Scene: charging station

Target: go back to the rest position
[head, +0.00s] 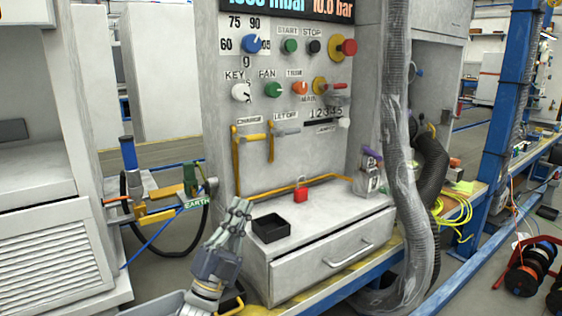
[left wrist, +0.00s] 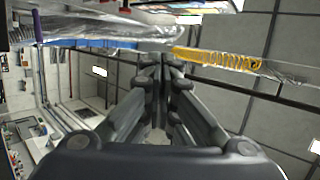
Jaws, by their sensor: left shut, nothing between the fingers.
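My left gripper (head: 239,211) is in the lower middle of the head view, just left of a small black tray. Its fingers point up and are shut with nothing between them. The left wrist view also shows the closed fingers of the left gripper (left wrist: 165,65), with the ceiling and the tilted room behind them. My right gripper is in neither view.
The charging station's panel (head: 300,150) with knobs and levers stands ahead. The black tray (head: 271,228) and a red object (head: 300,194) sit on its ledge above a drawer (head: 335,255). Thick hoses (head: 405,170) hang at the right. Cable reels (head: 528,265) stand on the floor at the far right.

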